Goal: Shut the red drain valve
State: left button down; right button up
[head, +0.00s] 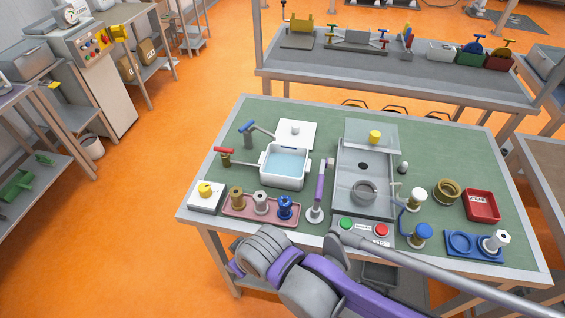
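The red drain valve is a small fitting with a red lever handle (223,151) on a dark brass body (225,161), at the left of the green-topped bench. A pipe runs right from it to a white square basin (284,166) that holds light blue water. The red lever lies roughly along the pipe, but its exact angle is hard to tell. Behind it stands a similar fitting with a blue lever (247,127), its pipe also leading towards the basin. A purple and grey arm of mine crosses the bench's front edge. Neither gripper can be made out.
A white box with a yellow knob (205,189) and a pink tray (260,210) of spools stand in front of the valve. A white plate (296,134) lies behind the basin. A metal sink unit (366,178) is to the right. Green bench top is clear left of the valve.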

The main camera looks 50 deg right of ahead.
aim_at(225, 151)
jog(key=z, duration=1.8)
